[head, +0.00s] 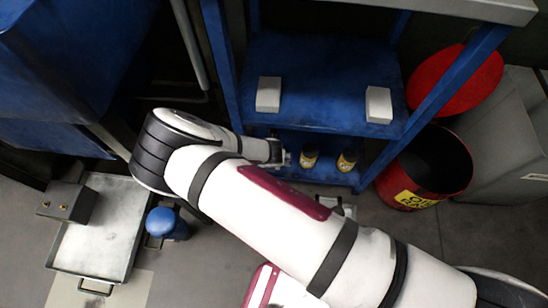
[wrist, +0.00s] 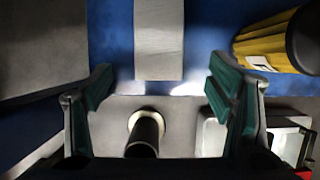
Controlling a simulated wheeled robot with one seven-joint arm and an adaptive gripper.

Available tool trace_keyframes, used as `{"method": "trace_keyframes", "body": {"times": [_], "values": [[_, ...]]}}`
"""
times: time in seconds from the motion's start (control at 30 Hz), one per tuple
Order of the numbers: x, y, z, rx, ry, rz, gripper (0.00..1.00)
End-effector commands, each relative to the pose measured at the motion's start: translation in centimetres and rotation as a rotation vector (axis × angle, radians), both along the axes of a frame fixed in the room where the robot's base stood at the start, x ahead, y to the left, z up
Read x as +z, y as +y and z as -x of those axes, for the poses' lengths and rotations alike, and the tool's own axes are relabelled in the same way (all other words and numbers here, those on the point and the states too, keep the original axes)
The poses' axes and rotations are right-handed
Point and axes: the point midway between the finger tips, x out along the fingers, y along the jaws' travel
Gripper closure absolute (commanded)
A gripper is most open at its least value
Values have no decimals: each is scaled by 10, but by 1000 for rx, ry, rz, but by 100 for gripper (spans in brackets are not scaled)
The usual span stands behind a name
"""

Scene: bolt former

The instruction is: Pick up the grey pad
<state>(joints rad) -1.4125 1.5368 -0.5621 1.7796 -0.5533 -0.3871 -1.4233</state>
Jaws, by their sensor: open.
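A light grey pad (wrist: 158,40) shows in the wrist view, upright in the picture against a blue surface, its top cut off by the frame edge. My gripper (wrist: 158,88) is open and empty, with a green-lined finger on each side below the pad. The pad lies beyond the fingertips, roughly centred between them, with no contact visible. In the head view, two pale grey blocks, left (head: 268,94) and right (head: 378,104), sit on the blue shelf. My gripper (head: 280,156) is small there, low beside the shelf's front; I cannot tell which block the wrist view shows, if either.
Yellow bottles (head: 309,157) stand on the lower blue shelf; one (wrist: 275,42) is close right of the pad in the wrist view. Blue shelf posts (head: 222,70) flank the space. A red bin (head: 440,165) stands right; a metal tray (head: 100,235) lies left.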

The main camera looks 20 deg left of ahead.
Motion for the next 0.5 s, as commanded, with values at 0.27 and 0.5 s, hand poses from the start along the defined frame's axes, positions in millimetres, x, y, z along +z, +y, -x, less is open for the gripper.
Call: {"method": "trace_keyframes", "body": {"times": [0.27,0.5], "values": [[-12,2,-5,0,0,0,25],[-36,6,-16,-2,0,-1,25]]}}
